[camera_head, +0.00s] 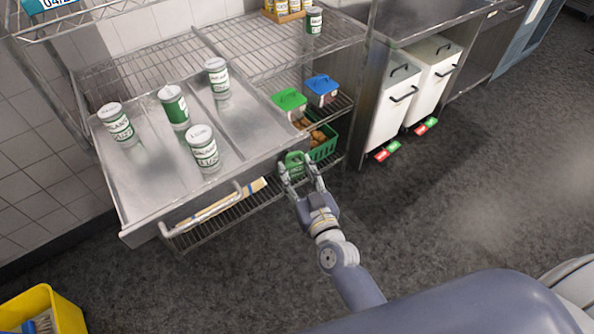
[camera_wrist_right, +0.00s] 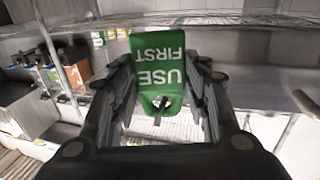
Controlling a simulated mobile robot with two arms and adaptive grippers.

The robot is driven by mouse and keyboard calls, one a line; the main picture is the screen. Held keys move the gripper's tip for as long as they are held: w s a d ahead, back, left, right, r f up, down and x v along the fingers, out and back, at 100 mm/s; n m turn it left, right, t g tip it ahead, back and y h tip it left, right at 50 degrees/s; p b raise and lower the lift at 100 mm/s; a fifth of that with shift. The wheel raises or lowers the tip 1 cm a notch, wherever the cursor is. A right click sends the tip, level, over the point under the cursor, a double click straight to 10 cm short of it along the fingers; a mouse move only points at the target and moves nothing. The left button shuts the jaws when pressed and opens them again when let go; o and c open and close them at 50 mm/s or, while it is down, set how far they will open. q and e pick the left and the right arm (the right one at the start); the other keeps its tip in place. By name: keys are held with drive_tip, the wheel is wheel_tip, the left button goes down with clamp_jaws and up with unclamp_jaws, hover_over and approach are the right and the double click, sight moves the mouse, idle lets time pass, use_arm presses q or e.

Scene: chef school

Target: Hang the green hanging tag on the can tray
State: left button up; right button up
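The green hanging tag (camera_head: 294,158), lettered "USE FIRST", is between the fingers of my right gripper (camera_head: 300,170), close to the front right corner of the can tray (camera_head: 141,188). In the wrist view the tag (camera_wrist_right: 158,68) shows its lettering upside down, and the fingertips of the gripper (camera_wrist_right: 160,65) sit at its two side edges. A hole with a thin dark piece shows at one end. I cannot tell whether the tag touches the tray. Several white and green cans, such as one at the front (camera_head: 202,150), stand on the metal tray. My left gripper is out of view.
A green basket (camera_head: 322,146) and containers with green (camera_head: 289,100) and blue lids (camera_head: 322,85) stand on the rack beside the tray. White bins (camera_head: 395,115) are to the right. A yellow bin (camera_head: 55,308) is at lower left. The dark floor on the right is clear.

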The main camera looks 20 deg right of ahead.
drive_tip(key=o, duration=0.4)
drive_tip(key=shift+c, duration=0.2)
drive_tip(key=s+d, duration=0.1)
drive_tip(key=s, duration=1.1)
